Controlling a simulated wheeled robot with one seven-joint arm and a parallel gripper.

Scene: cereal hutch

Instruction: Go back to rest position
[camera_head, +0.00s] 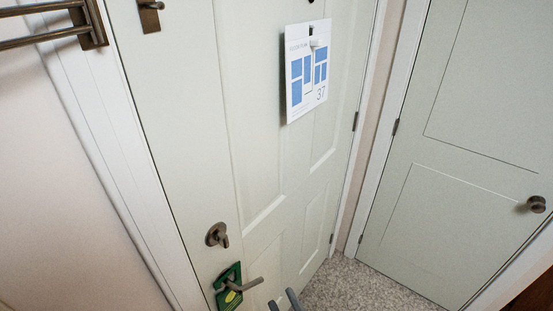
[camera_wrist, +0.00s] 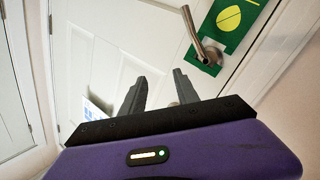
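My gripper (camera_wrist: 158,92) shows in the wrist view with its two dark fingers apart and nothing between them. In the head view the fingertips of my gripper (camera_head: 284,299) show at the bottom edge, to the right of the door handle. A lever door handle (camera_head: 247,285) with a green hanger (camera_head: 226,289) on it is on the pale panelled door (camera_head: 200,120). In the wrist view the handle (camera_wrist: 192,30) and the green hanger (camera_wrist: 228,25) are above and to the right of the fingers, apart from them.
A deadbolt knob (camera_head: 217,235) is above the handle. A floor-plan sign (camera_head: 307,70) hangs on the door. A second door (camera_head: 450,150) with a round knob (camera_head: 536,204) stands at the right. A towel rail (camera_head: 50,25) is at the upper left. Speckled floor (camera_head: 355,288) is clear at the bottom.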

